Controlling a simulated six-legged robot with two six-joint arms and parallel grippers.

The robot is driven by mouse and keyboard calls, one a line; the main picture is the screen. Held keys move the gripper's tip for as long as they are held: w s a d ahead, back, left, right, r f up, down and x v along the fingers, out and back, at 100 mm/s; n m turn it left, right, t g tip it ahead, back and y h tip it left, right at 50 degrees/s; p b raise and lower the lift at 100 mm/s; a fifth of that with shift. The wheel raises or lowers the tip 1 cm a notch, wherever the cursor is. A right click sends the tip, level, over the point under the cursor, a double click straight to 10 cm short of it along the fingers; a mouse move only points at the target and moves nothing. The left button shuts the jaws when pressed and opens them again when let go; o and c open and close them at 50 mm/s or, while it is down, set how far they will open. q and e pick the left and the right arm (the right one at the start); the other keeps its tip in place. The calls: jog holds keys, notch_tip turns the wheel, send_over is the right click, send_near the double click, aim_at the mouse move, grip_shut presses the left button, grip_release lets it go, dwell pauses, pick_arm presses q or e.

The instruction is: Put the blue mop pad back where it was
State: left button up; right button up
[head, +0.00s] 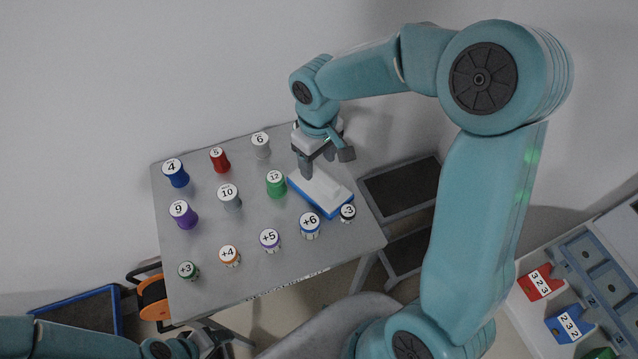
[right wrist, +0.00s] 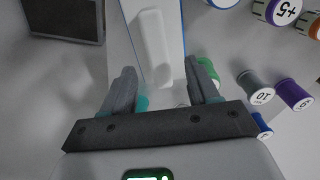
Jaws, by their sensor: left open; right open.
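The blue mop pad (head: 322,195), a flat block with a blue edge and a pale top, lies at the right side of the grey table (head: 205,285). My right gripper (head: 326,164) is open just above its far end and partly hides it. In the right wrist view, the pad's pale raised top (right wrist: 154,45) lies ahead of the open fingers (right wrist: 165,85), with nothing held between them. I cannot tell whether a finger touches it. My left gripper (head: 215,342) is open and empty below the table's front left edge.
Several numbered, coloured pegs stand in rows on the table; the green 12 peg (head: 276,183), blue +6 peg (head: 309,226) and black 3 peg (head: 347,213) are close to the pad. A dark shelf cart (head: 400,187) stands to the right. A tray with numbered blocks (head: 590,285) is lower right.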

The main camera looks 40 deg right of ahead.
aim_at(320, 174)
jog(key=shift+s+a+f, duration=0.1)
jog(key=shift+s+f, duration=0.1)
jog(key=f, duration=0.4)
jog(key=shift+w+d+f, duration=0.1)
jog(key=shift+d, duration=0.15)
jog(key=shift+f, duration=0.45)
jog(key=c, duration=1.1)
